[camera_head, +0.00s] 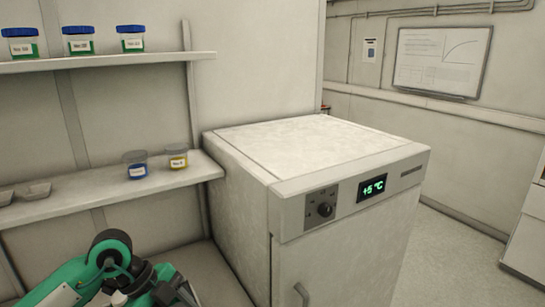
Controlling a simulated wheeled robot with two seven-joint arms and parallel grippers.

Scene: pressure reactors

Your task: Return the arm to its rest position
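My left arm, green and black, shows at the bottom left of the head view, in front of the lower shelf (105,199). Its elbow and links are folded low, and its gripper is not visible. My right arm and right gripper are outside the picture. No gripper can be seen touching or holding anything.
A white cabinet (345,250) with a green "+5 °C" display (372,188) and a knob (325,209) stands at the centre right. Jars with blue lids (79,41) stand on the upper shelf (110,61). A grey-lidded jar (136,165) and a yellow-labelled jar (177,157) stand below.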

